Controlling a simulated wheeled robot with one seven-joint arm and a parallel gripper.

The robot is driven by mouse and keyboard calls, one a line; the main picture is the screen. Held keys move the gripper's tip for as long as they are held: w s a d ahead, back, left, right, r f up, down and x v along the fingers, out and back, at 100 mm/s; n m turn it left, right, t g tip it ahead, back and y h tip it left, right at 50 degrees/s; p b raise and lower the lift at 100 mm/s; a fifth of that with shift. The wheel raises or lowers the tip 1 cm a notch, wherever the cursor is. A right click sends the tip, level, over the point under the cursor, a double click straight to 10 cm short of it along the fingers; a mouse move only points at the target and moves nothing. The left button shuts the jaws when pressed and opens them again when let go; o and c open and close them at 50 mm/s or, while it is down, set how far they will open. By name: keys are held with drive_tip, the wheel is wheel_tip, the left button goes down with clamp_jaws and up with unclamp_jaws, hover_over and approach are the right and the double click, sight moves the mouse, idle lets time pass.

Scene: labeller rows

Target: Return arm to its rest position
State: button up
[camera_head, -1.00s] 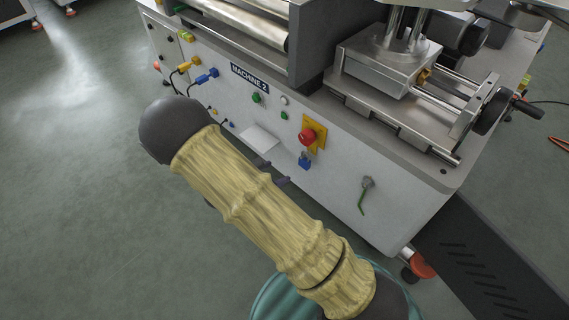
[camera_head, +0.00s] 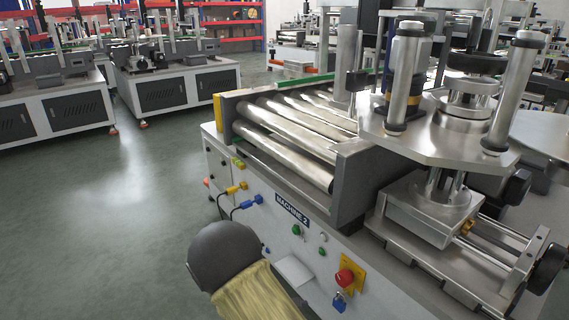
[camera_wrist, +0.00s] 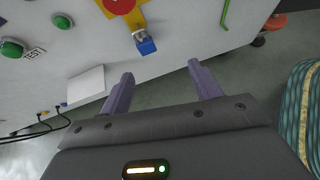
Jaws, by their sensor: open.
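My gripper (camera_wrist: 160,75) shows in the wrist view with its two purple fingers apart and nothing between them. It is in front of the white front panel of Machine 2 (camera_head: 250,237), close to the panel's lower edge; I cannot tell the exact gap. In the head view only my arm's dark joint and yellow sleeve show at the bottom, and the gripper is out of frame. A blue padlock (camera_wrist: 146,46) hangs from the yellow plate of the red stop button (camera_head: 345,277), beyond the fingertips in the wrist view.
The panel carries green buttons (camera_head: 296,230), a white plate (camera_head: 295,271) and plugged cables (camera_head: 243,205). Rollers (camera_head: 290,140) and a metal press assembly (camera_head: 440,130) stand on top. Open green floor (camera_head: 110,220) lies to the left, with other machines (camera_head: 180,85) behind.

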drive_tip(key=s+d+r+m+g+y+p, duration=0.1)
drive_tip(key=s+d+r+m+y+p, duration=0.2)
drive_tip(key=r+m, duration=0.45)
drive_tip(key=s+d+r+m+g+y+p, duration=0.1)
drive_tip(key=s+d+r+m+y, duration=0.3)
drive_tip(key=r+m, duration=0.35)
drive_tip(key=s+d+r+m+g+y+p, duration=0.1)
drive_tip(key=s+d+r+m+y, duration=0.15)
drive_tip(key=s+r+m, duration=0.45)
wheel_tip(320, 180, up, 36)
drive_tip(key=w+m+p, duration=0.1)
drive_tip(key=w+p, duration=0.1)
drive_tip(key=p, duration=3.5)
drive_tip(key=shift+a+r+p, duration=0.25)
drive_tip(key=shift+a+p, duration=0.05)
drive_tip(key=shift+p, duration=0.1)
drive_tip(key=shift+w+y, duration=0.1)
drive_tip(key=shift+y, duration=0.15)
